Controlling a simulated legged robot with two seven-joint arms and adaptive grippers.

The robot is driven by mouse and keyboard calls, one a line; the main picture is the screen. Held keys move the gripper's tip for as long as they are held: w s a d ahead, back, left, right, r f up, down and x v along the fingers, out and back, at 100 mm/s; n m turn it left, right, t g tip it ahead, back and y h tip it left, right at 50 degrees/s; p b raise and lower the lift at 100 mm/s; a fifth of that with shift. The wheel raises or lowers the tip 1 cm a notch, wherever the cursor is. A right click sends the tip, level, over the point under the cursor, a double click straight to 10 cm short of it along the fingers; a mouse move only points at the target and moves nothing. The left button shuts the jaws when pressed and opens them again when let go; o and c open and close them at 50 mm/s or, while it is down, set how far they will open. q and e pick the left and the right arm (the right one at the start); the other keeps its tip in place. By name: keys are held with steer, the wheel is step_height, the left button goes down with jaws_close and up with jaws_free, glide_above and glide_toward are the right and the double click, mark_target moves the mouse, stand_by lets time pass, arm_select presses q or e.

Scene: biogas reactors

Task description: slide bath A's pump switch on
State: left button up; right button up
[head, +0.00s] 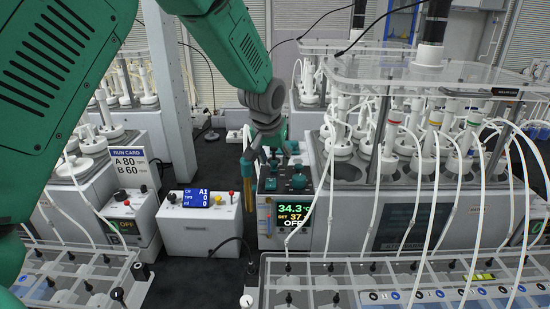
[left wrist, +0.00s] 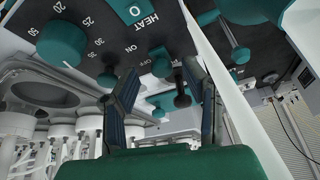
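The bath unit (head: 340,220) under my left gripper has a screen (head: 294,214) reading 34.3, SET 37 and OFF. I cannot read whether it is marked bath A. Its dark control panel (head: 268,184) carries teal knobs. In the left wrist view the panel (left wrist: 125,42) shows a teal dial (left wrist: 62,44), a HEAT label, and ON and OFF marks. A dark-tipped lever (left wrist: 182,98) shows near the right finger; I cannot tell which control is the pump switch. My left gripper (head: 268,163), also in the left wrist view (left wrist: 160,72), is open and empty over the panel. My right gripper is out of view.
A white box (head: 200,222) with a blue screen and small coloured levers stands left of the bath. A run card (head: 130,166) reads A 80, B 60. Clear-topped racks with tubes (head: 400,280) line the front. White hoses hang across the bath front.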

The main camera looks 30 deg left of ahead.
arm_select(q)
steer(key=shift+w+a+f, duration=0.1)
steer(key=shift+a+f, duration=0.1)
jaws_close()
steer(key=shift+d, duration=0.1)
steer(key=shift+s+d+p, duration=0.35)
steer(key=shift+s+d, duration=0.2)
steer(key=shift+s, duration=0.35)
steer(key=shift+a, duration=0.1)
steer(key=shift+c, duration=0.7)
jaws_free()
steer(key=shift+o, duration=0.7)
steer(key=shift+s, duration=0.1)
steer(key=shift+s+r, duration=0.1)
steer(key=shift+d, duration=0.2)
